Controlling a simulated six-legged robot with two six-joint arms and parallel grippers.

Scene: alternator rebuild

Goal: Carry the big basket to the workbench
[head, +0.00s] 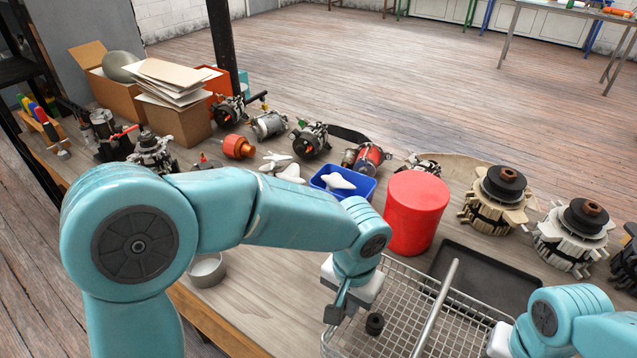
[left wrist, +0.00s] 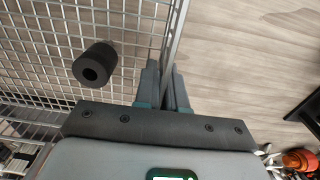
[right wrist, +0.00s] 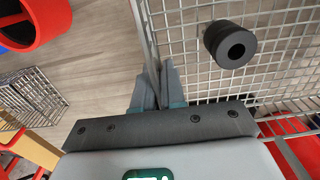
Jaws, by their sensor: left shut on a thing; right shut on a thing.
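The big wire basket (head: 400,300) is in the lower right of the head view, with a metal bar across its top. A black hollow cylinder (head: 375,323) lies inside; it also shows in the left wrist view (left wrist: 95,65). My left gripper (head: 338,303) is shut on the basket's left rim, its fingers on either side of the wire edge in the left wrist view (left wrist: 165,85). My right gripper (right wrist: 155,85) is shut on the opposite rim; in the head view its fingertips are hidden. A wooden bench (head: 260,310) with parts lies in front.
A red cylinder (head: 415,212), a blue bin (head: 343,183) and a dark tray (head: 485,280) stand just beyond the basket. Several alternators and cardboard boxes (head: 175,120) line the bench's back. A metal table (head: 560,8) stands far right across open wooden floor.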

